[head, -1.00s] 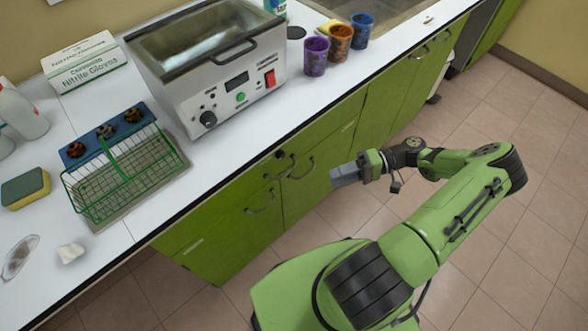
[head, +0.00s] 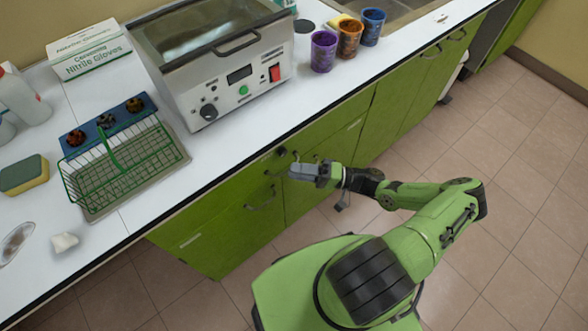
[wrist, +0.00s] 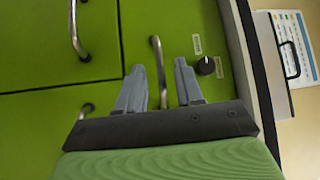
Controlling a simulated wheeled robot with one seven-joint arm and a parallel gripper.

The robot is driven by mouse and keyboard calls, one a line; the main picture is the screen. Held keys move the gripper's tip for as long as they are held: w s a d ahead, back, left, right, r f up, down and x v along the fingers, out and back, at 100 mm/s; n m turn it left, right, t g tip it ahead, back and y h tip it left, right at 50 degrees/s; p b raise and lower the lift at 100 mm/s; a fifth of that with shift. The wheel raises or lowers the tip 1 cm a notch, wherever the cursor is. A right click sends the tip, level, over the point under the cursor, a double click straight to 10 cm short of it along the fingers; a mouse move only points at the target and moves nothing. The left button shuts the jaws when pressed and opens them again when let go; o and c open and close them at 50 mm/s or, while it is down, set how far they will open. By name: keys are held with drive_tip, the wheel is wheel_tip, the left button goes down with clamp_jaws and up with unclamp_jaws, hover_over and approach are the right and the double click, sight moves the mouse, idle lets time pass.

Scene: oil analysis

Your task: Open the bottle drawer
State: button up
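A green drawer front (wrist: 145,20) below the countertop carries a metal bar handle (wrist: 158,50). My gripper (wrist: 159,67) is open, with one grey finger on each side of this handle in the wrist view. No finger clearly touches the bar, and I cannot tell how deep the bar sits between them. In the head view my gripper (head: 292,171) is close to the cabinet front and hides part of the handles there. The drawer looks shut.
A black knob (wrist: 205,65) and small labels sit beside the handle. Other handles, one lower (wrist: 75,30) and one to the side (wrist: 85,108), are near. The countertop edge (head: 225,165) overhangs above. A heating bath (head: 215,70) and wire rack (head: 120,165) stand on it. Floor is free at right.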

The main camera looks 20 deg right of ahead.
drive_tip(key=shift+x, duration=0.85)
drive_tip(key=shift+c, duration=0.3)
clamp_jaws()
drive_tip(key=shift+s+d, duration=0.1)
